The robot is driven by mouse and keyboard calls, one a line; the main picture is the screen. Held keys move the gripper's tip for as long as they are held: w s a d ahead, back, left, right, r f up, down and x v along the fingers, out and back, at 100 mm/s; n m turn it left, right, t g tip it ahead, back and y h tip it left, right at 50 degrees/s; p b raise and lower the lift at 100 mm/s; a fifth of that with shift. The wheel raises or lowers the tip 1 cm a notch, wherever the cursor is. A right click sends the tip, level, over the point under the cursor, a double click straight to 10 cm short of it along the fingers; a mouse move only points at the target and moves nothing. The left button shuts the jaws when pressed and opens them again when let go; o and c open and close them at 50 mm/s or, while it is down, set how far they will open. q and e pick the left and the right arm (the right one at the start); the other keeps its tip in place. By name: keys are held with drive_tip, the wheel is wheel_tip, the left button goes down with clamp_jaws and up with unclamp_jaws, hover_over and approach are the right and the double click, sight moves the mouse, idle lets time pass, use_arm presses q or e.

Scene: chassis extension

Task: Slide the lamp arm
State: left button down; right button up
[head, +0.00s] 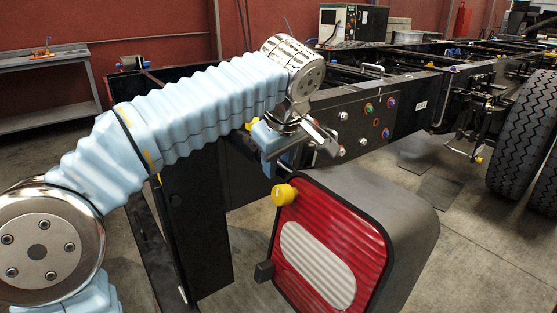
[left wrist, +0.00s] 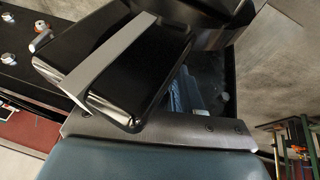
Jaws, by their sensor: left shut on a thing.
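A tail lamp (head: 318,262) with a ribbed red and white face and a grey housing stands at the lower middle of the head view. My left gripper (head: 322,140) is above and behind it, close to the side of the black chassis. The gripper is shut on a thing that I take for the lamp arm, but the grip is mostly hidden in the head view. In the left wrist view, a glossy black part (left wrist: 150,65) with a grey strip fills the upper middle. My right gripper is not in view.
The black chassis rail (head: 385,110) with coloured fittings runs to the back right. A large tyre (head: 525,130) stands at the right. A yellow knob (head: 284,194) sits by the lamp's top left corner. A workbench (head: 45,62) stands at the far left. Floor is open right of the lamp.

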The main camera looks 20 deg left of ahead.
sight(288, 168)
use_arm(q)
drive_tip(key=shift+d, duration=0.1)
drive_tip(key=shift+s+d, duration=0.45)
drive_tip(key=shift+d, duration=0.2)
drive_tip(key=shift+s+d, duration=0.4)
drive_tip(key=shift+d, duration=0.25)
drive_tip(key=c, duration=0.8)
unclamp_jaws()
drive_tip(key=p+v, duration=0.1)
drive_tip(key=v, duration=1.1)
drive_tip(key=shift+d+r+p, duration=0.1)
drive_tip(key=shift+r+p, duration=0.1)
drive_tip(key=shift+p, duration=0.15)
drive_tip(key=shift+s+d+r, duration=0.15)
drive_tip(key=shift+s+r, duration=0.1)
drive_tip(key=shift+r, duration=0.4)
